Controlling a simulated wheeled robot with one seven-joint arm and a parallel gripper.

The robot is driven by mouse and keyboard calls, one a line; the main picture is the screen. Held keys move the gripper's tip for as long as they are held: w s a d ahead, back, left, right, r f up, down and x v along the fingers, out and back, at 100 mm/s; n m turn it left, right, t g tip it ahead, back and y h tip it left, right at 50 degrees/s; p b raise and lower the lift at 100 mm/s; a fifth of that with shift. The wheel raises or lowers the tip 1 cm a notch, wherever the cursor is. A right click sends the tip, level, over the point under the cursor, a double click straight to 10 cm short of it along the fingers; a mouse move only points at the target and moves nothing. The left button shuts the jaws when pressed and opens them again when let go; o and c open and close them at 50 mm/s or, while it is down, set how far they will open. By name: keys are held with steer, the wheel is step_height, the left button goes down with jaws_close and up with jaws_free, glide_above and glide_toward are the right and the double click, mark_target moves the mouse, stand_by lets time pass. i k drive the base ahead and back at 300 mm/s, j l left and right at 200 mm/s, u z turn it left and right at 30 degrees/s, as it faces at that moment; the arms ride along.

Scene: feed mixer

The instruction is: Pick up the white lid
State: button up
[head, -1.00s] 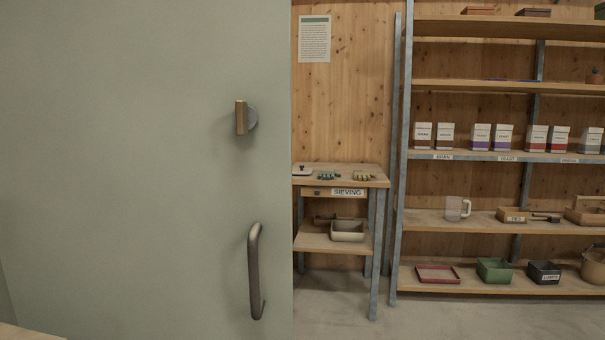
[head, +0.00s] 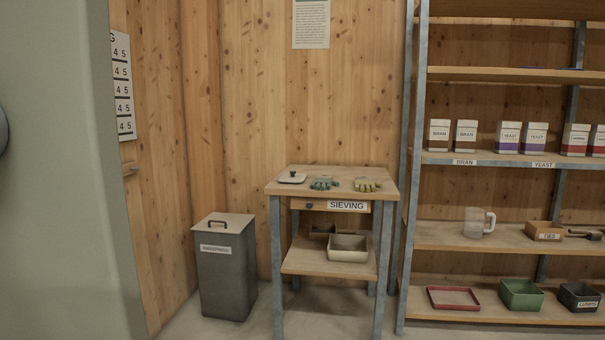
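The white lid (head: 291,178) lies flat on the top of the small wooden table marked SIEVING (head: 331,180), near its left back corner. It is a small flat piece with a dark knob on top. Green gloves (head: 324,183) and yellow-green gloves (head: 367,185) lie to its right on the same top. My gripper does not show in the head view.
A grey bin (head: 226,274) with a handled cover stands left of the table. A shelf rack (head: 420,200) with boxes, a jug (head: 478,223) and trays stands to the right. A pale green panel (head: 60,180) fills the left edge. Floor shows around the table legs.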

mark_target(292, 176)
steer(key=i+l, duration=0.3)
steer(key=i, duration=0.25)
steer(key=i+l, duration=0.3)
steer(key=i, duration=0.2)
steer(key=i+l, duration=0.3)
steer(key=i, duration=0.25)
steer(key=i+l, duration=0.3)
steer(key=i, duration=0.2)
